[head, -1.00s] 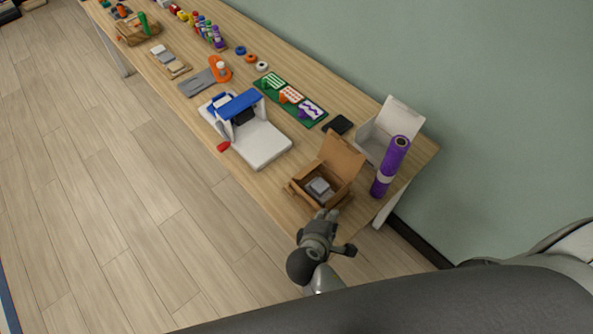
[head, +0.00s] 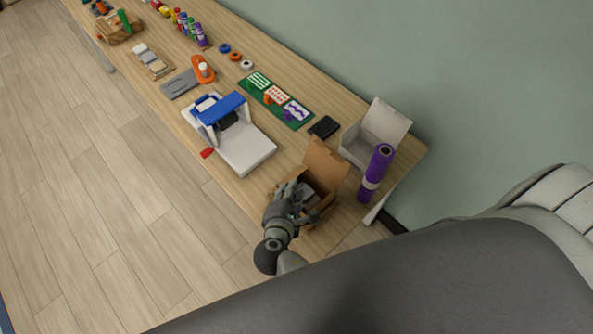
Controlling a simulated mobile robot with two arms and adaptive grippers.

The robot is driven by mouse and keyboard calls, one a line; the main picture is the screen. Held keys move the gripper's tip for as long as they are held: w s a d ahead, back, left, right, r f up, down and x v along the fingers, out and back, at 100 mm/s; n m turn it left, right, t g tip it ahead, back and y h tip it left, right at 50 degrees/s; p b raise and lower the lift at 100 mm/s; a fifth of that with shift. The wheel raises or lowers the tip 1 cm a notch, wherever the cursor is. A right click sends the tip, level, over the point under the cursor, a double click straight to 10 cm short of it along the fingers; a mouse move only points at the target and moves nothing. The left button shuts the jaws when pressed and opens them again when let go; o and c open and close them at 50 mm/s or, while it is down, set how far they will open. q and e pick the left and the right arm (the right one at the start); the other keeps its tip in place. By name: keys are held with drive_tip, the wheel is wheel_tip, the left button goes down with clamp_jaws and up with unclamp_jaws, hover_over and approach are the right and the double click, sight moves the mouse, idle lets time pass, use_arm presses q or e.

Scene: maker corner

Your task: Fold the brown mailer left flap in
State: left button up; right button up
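The brown mailer (head: 325,168) is an open cardboard box near the right end of the wooden table, its large lid standing up at the back. A grey item (head: 308,194) lies inside it. My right gripper (head: 293,192) is over the box's front left side, with its fingers at or just above the left wall. It covers the left flap, so I cannot tell whether it touches the flap. The fingers look spread, with nothing seen between them. My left gripper is not in view.
A purple roll (head: 375,175) stands right of the mailer, and an open white box (head: 382,130) is behind it. A black flat item (head: 323,127) and a white and blue machine (head: 240,140) are to the left. The table's front edge is close to the mailer.

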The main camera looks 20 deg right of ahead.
sight(296, 176)
drive_tip(key=p+x, duration=0.1)
drive_tip(key=x, duration=0.3)
drive_tip(key=shift+w+d+f, duration=0.1)
drive_tip(key=shift+w+d, duration=0.2)
drive_tip(key=x, duration=0.2)
drive_tip(key=shift+w+d+f, duration=0.1)
drive_tip(key=shift+w+f, duration=0.1)
drive_tip(key=shift+w+d+f, duration=0.3)
drive_tip(key=shift+w+f, duration=0.05)
drive_tip(key=shift+w, duration=0.05)
drive_tip(key=c, duration=0.5)
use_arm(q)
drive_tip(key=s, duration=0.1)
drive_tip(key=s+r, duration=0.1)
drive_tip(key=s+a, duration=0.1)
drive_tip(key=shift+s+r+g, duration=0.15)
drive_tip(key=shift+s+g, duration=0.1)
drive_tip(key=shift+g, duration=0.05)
use_arm(e)
clamp_jaws()
